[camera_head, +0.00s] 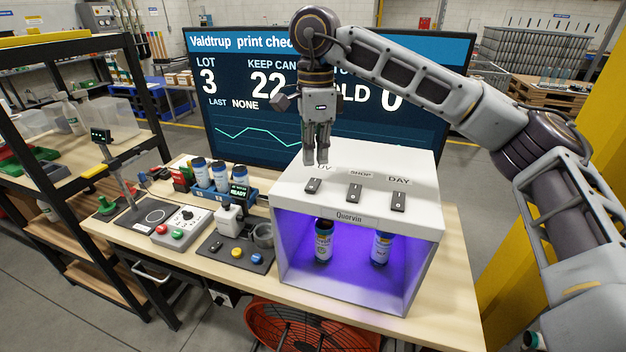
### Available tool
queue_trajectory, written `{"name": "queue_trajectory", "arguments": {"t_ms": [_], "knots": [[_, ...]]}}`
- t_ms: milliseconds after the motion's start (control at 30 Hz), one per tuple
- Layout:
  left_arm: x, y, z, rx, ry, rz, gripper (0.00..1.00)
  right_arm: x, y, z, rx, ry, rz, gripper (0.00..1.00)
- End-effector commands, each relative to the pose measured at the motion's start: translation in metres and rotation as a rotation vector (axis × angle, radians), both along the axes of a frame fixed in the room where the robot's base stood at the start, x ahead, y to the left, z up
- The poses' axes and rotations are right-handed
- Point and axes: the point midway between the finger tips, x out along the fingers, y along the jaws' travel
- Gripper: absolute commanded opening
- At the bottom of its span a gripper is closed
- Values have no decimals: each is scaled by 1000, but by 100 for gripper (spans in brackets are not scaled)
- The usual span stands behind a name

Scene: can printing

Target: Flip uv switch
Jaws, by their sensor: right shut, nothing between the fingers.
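The white light box (360,215) stands on the workbench, with purple light inside. Three rocker switches sit on its top: the UV switch (313,187) on the left, the SHOP switch (354,193) in the middle and the DAY switch (398,201) on the right. The UV label is partly hidden by my right gripper (316,161). That gripper points down, shut and empty, just behind the UV switch; I cannot tell whether it touches the box top. Two cans stand inside the box, a left can (324,240) and a right can (381,248). My left gripper is not in view.
A rack of several cans (220,176) with a READY display stands left of the box. A button panel (181,224) and a dark pad with a small device (229,220) lie further left. A large screen (250,130) stands behind. A shelf (60,150) is at far left.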

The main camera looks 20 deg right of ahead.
Motion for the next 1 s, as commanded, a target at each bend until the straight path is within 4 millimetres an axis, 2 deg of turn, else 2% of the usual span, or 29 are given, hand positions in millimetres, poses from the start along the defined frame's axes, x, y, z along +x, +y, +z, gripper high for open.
{"name": "queue_trajectory", "arguments": {"t_ms": [467, 1000], "knots": [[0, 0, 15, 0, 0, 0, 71, 0, 0, 23, -1, 0, 0, 0], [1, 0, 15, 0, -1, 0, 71, 0, 0, 23, 0, 0, 0, 0]]}}
